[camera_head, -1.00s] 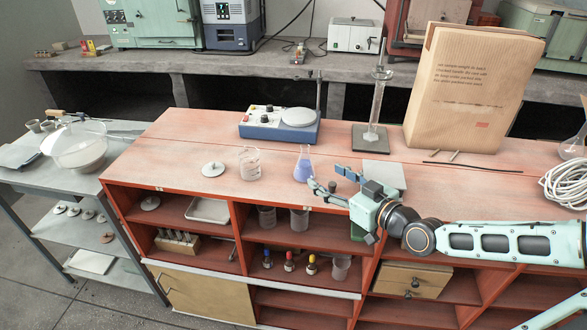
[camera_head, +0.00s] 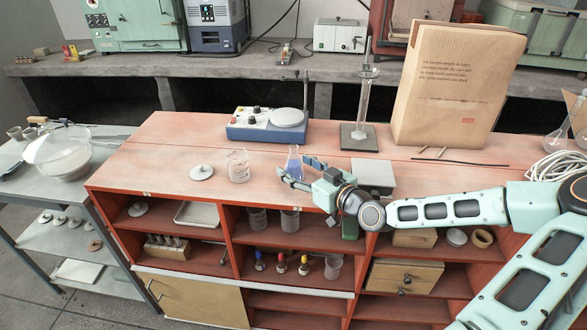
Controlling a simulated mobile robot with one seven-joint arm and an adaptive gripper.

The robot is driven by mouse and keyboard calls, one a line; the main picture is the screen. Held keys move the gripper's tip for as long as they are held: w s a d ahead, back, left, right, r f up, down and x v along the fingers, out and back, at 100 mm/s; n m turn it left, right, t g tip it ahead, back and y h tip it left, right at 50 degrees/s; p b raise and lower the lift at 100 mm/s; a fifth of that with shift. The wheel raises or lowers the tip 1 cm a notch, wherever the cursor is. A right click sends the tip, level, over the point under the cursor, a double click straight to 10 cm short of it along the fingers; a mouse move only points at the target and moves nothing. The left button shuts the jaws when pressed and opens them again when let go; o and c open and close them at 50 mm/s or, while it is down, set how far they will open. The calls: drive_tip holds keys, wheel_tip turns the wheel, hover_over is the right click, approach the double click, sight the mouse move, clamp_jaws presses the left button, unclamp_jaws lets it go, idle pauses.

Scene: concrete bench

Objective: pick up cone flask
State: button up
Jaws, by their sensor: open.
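The cone flask (camera_head: 293,160) holds blue-violet liquid and stands upright on the red-topped bench (camera_head: 180,150), right of a beaker. My gripper (camera_head: 293,167) is open and reaches in from the right at the flask. One finger shows in front of the flask's lower part and the other at its right side. The fingers hide part of the flask's base. I cannot tell whether either finger touches the glass.
A glass beaker (camera_head: 238,166) and a pale lidded disc (camera_head: 201,172) stand to the left. A blue hotplate stirrer (camera_head: 265,128) is behind. A cylinder on a dark base (camera_head: 359,138), a grey box (camera_head: 373,175) and a large paper bag (camera_head: 450,90) are to the right.

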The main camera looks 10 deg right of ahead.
drive_tip(key=shift+x, duration=0.85)
drive_tip(key=shift+r, duration=0.1)
drive_tip(key=c, duration=1.4)
drive_tip(key=shift+o, duration=0.2)
